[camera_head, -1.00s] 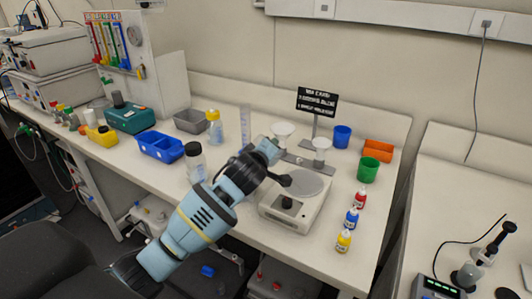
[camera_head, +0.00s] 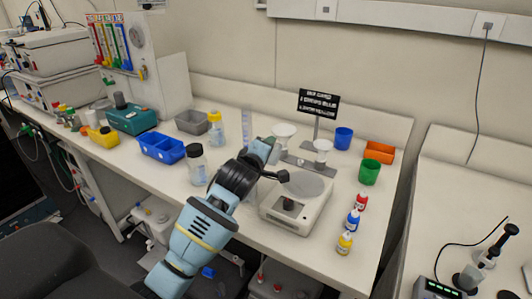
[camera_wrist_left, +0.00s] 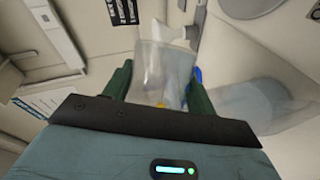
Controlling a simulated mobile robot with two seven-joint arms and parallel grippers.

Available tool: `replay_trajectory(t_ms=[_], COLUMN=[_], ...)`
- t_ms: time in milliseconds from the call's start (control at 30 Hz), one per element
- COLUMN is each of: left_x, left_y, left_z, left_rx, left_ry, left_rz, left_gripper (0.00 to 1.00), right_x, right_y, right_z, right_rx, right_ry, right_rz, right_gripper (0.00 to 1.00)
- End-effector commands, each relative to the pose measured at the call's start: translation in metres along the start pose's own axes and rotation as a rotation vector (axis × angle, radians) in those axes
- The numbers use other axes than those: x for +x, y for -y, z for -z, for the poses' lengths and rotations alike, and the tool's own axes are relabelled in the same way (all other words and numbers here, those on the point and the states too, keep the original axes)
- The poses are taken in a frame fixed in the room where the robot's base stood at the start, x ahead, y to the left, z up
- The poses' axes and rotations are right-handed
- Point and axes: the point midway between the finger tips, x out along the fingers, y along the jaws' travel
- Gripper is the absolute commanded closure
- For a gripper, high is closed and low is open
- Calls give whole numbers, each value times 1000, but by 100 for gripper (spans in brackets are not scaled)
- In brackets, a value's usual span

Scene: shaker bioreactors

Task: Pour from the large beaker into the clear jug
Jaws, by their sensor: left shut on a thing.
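My left gripper (camera_wrist_left: 158,90) is shut on a clear, see-through beaker (camera_wrist_left: 152,65), which sits between its two green fingers in the left wrist view. In the head view the left gripper (camera_head: 268,150) is above the bench, behind the balance, and my arm hides most of what it holds. A second clear, rounded vessel (camera_wrist_left: 255,103) lies to the right of the fingers in the left wrist view; it may be the clear jug. In the head view a faint clear shape (camera_head: 249,192) shows between my arm and the balance. I cannot tell any liquid level. My right gripper is not in view.
A balance (camera_head: 297,206) stands right of my arm, with white funnels on a stand (camera_head: 284,131) and a black sign (camera_head: 318,104) behind it. A dark-capped bottle (camera_head: 196,165) stands left. Small dropper bottles (camera_head: 352,222) line the right side near green and blue cups.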

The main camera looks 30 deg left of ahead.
Motion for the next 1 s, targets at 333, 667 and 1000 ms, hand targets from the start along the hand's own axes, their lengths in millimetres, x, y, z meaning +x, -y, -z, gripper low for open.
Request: replay_trajectory(t_ms=[333, 667, 1000], left_x=[-1, -2, -2], left_y=[-1, -2, -2], left_z=[2, 5, 5], left_rx=[-68, -142, -140], left_ry=[9, 19, 19], left_rz=[-28, -60, -59], left_gripper=[74, 74, 74], right_x=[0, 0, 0], right_y=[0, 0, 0], right_z=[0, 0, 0], right_rx=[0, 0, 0], right_ry=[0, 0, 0], right_rz=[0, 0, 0], right_gripper=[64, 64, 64])
